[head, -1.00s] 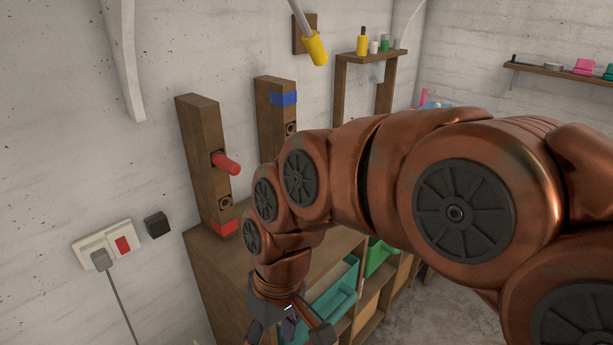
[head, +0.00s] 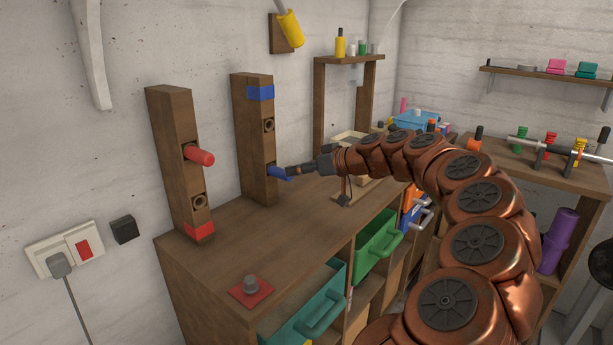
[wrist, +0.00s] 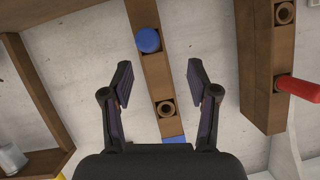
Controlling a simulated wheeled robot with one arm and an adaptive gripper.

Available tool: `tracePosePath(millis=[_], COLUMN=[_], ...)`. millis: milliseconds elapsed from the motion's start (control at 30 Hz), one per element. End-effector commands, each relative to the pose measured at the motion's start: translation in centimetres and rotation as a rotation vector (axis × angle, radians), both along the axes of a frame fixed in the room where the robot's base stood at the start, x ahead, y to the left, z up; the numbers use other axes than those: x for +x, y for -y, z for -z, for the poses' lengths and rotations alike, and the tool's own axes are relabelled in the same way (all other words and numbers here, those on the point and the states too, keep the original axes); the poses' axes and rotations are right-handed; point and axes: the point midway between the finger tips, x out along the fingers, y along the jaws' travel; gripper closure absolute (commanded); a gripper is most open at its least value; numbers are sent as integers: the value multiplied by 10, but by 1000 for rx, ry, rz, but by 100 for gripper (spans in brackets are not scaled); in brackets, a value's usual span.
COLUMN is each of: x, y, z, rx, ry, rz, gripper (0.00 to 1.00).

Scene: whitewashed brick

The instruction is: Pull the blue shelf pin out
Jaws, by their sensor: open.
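The blue shelf pin (head: 279,173) sticks out of the lower hole of the wooden post with a blue band (head: 260,93) near its top. In the wrist view the pin's round end (wrist: 148,40) faces me, just beyond and between the lines of my fingertips. My gripper (head: 294,170) is at the pin in the head view, partly overlapping it. In the wrist view my gripper (wrist: 159,70) is open, its two fingers spread with nothing between them. Whether a finger touches the pin is hard to tell. The post's other hole (wrist: 166,108) is empty.
A second post (head: 178,150) to the left holds a red pin (head: 199,156), which also shows in the wrist view (wrist: 300,88). A red plate with a grey knob (head: 250,290) lies on the bench top (head: 240,245). The bench top in front of the posts is mostly clear.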

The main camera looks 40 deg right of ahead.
Motion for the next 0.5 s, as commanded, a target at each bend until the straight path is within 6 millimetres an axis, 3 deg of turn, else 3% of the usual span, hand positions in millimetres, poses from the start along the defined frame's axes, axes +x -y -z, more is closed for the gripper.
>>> tracePosePath(millis=[133,500], x=[1,41], y=[14,1], z=[5,22], rx=[-4,-4], ry=[10,8], rz=[23,22], gripper=[40,40])
